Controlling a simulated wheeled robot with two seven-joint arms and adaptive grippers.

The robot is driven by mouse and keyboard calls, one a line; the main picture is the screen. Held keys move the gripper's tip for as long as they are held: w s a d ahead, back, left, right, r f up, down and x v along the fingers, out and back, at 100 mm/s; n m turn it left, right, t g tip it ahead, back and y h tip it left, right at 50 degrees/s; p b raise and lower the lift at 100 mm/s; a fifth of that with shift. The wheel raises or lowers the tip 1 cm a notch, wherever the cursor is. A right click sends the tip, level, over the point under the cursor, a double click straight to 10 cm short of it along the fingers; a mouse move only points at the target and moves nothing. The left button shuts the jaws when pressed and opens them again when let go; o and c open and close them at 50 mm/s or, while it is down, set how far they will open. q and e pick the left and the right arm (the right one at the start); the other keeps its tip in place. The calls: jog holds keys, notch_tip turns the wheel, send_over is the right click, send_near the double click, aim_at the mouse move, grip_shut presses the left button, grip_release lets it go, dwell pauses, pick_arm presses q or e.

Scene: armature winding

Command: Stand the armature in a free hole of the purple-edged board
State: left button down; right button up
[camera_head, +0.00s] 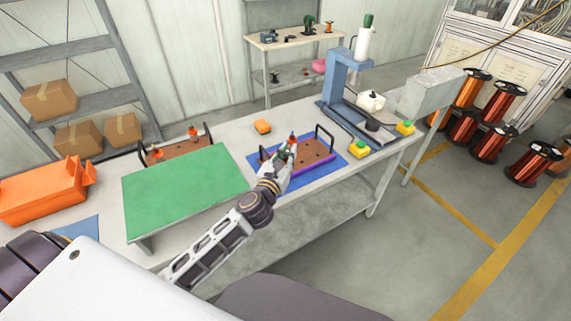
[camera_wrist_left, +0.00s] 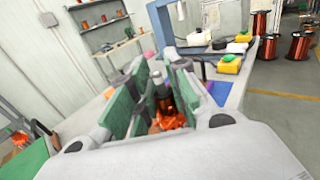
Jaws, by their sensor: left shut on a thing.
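The purple-edged board (camera_head: 318,150) is brown with several holes and black handles at its ends. It lies on a blue mat (camera_head: 335,165) on the table. My left gripper (camera_head: 288,147) is shut on the armature (camera_head: 292,137), over the left part of the board. In the left wrist view the armature (camera_wrist_left: 168,118) shows orange copper and a dark body between the green finger pads of the left gripper (camera_wrist_left: 163,95). The arm hides part of the board, and I cannot tell whether the armature's lower end touches it. My right gripper is out of view.
Another brown board (camera_head: 178,148) with armatures stands behind a green panel (camera_head: 185,185) to the left. A blue press (camera_head: 338,90) and yellow button boxes (camera_head: 359,150) stand right of the mat.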

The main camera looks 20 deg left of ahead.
pick_arm(q)
jog(key=shift+w+d+r+b, duration=1.45)
jog(key=shift+w+d+r, duration=0.25)
jog(key=shift+w+r, duration=4.4)
jog(key=w+a+f+n+y, duration=0.1)
jog(key=f, duration=0.5)
jog(key=w+a+f+n+y, duration=0.1)
jog(key=w+a+f+y, duration=0.1)
jog(key=f, duration=0.4)
jog(key=shift+w+f, duration=0.15)
jog(key=shift+f, duration=0.25)
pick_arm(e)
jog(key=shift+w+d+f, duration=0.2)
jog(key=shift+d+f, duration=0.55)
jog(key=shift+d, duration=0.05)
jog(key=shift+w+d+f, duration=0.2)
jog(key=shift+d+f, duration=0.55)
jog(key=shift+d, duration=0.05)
